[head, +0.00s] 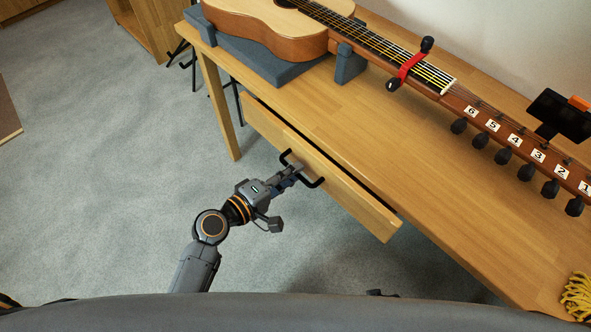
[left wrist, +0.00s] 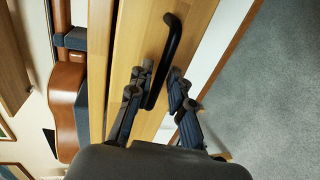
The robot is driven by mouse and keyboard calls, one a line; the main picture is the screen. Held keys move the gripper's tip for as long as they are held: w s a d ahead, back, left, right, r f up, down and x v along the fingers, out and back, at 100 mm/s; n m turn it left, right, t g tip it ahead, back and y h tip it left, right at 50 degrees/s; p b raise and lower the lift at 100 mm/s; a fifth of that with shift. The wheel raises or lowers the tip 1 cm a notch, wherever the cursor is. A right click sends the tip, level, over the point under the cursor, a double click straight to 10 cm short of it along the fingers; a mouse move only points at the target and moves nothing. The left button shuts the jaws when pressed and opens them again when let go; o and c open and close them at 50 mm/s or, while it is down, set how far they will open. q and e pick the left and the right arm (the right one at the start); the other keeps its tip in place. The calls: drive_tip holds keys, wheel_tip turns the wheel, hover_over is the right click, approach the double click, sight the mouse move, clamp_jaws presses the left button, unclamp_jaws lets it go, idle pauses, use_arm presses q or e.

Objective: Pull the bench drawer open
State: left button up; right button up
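The wooden bench drawer (head: 352,202) stands out a little from under the bench top, with a narrow dark gap behind its front. Its black bar handle (head: 317,183) is on the drawer front and also shows in the left wrist view (left wrist: 172,40). My left gripper (head: 296,171) is at the handle. The finger contact is partly hidden. My right gripper is in neither view.
A bench leg (head: 220,110) stands left of the drawer. The floor in front is clear.

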use_arm(q)
drive_tip(key=shift+w+d+f, duration=0.15)
drive_tip(key=shift+w+d, duration=0.3)
drive_tip(key=shift+d, duration=0.05)
clamp_jaws()
